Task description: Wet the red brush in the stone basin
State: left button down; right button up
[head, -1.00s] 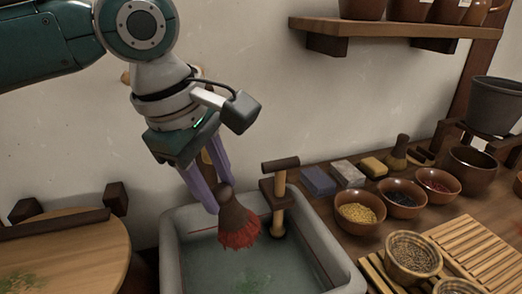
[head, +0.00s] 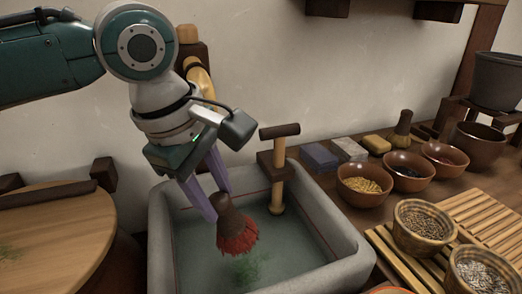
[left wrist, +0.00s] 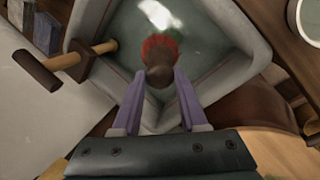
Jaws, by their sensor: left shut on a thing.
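The red brush (head: 237,230) has a dark brown handle and red bristles that point down. My left gripper (head: 216,200) is shut on its handle and holds it over the stone basin (head: 356,262). The basin is grey and holds greenish water (head: 205,268). The bristles look close to the water; I cannot tell whether they touch it. In the left wrist view the brush (left wrist: 160,54) sits between the purple fingers (left wrist: 159,98), with the basin (left wrist: 237,22) beyond it. My right gripper is not in view.
A wooden tap-like post (head: 278,178) stands at the basin's back. A round wooden table (head: 60,240) is at the left. Bowls, including one of yellow grain (head: 364,184), blocks and baskets (head: 424,228) crowd the counter at the right.

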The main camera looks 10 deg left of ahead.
pick_arm(q)
jog(key=shift+f+b, duration=0.65)
jog(key=shift+f, duration=1.8)
notch_tip(320, 180, up, 12)
jog(key=p, duration=1.6)
jog(key=shift+r, duration=0.2)
dwell(0.4)
notch_tip(320, 180, up, 4)
jog(key=p, duration=0.5)
send_over(218, 223)
jog(key=shift+s+d, duration=0.1)
dwell(0.4)
